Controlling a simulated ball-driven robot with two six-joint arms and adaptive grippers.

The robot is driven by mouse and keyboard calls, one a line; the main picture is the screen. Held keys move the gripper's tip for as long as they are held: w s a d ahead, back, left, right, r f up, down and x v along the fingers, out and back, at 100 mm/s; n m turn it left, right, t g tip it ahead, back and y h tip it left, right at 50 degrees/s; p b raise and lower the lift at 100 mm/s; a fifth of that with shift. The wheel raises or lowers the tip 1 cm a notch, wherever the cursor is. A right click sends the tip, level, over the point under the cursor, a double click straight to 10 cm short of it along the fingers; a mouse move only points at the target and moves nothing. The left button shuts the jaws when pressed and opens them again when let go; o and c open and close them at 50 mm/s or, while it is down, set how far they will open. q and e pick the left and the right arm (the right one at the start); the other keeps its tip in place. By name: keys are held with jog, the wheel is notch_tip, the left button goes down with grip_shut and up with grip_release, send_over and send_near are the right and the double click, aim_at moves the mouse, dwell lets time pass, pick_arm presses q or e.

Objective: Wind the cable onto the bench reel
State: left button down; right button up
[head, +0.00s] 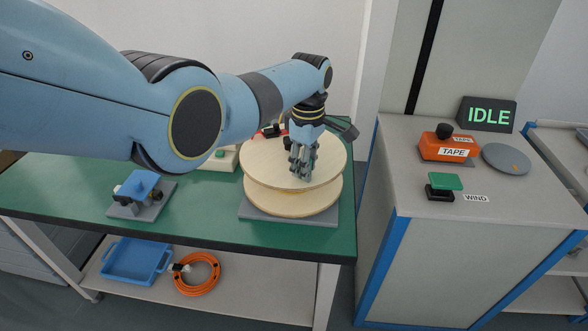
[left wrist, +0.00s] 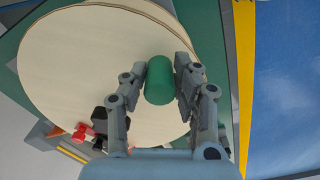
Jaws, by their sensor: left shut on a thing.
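The bench reel (head: 262,158) has two pale wooden discs on a grey base at the right end of the green bench (head: 200,215). Its upper disc (left wrist: 80,60) fills much of the left wrist view. My left gripper (head: 303,168) is over this disc and shut on a green cylindrical handle (left wrist: 160,80), with a finger on each side. The handle is hidden in the head view. A coiled orange cable (head: 213,276) lies on the lower shelf. I see no cable on the visible part of the reel. My right gripper is not in view.
A blue clamp-like fixture (head: 142,184) stands on the bench's left part, with a blue tray (head: 130,262) below. The right cabinet carries an IDLE display (head: 487,115), orange TAPE box (head: 446,147), green-topped WIND button (head: 445,181) and grey disc (head: 507,159).

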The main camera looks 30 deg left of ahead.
aim_at(331, 159)
pick_arm(q)
jog(key=w+d+n+b, duration=0.1)
jog(key=n+b, duration=0.1)
jog(key=w+n+b, duration=0.1)
jog(key=w+b, duration=0.1)
jog(key=w+d+n+b, duration=0.1)
jog(key=n+b, duration=0.1)
jog(key=b, duration=0.1)
jog(key=shift+w+d+f+n, duration=0.25)
jog(key=shift+d+f+n, duration=0.05)
jog(key=shift+f, duration=0.05)
jog(key=w+n+b, duration=0.2)
jog(key=b, duration=0.3)
jog(key=w+n+b, duration=0.2)
jog(key=b, duration=0.3)
jog(key=shift+d+n, duration=0.2)
jog(key=shift+n, duration=0.2)
jog(key=shift+w+r+n+b, duration=0.25)
jog(key=shift+w+n+b, duration=0.15)
jog(key=shift+b, duration=0.5)
jog(key=shift+a+r, duration=0.1)
jog(key=c, duration=1)
grip_release()
notch_tip(331, 159, up, 12)
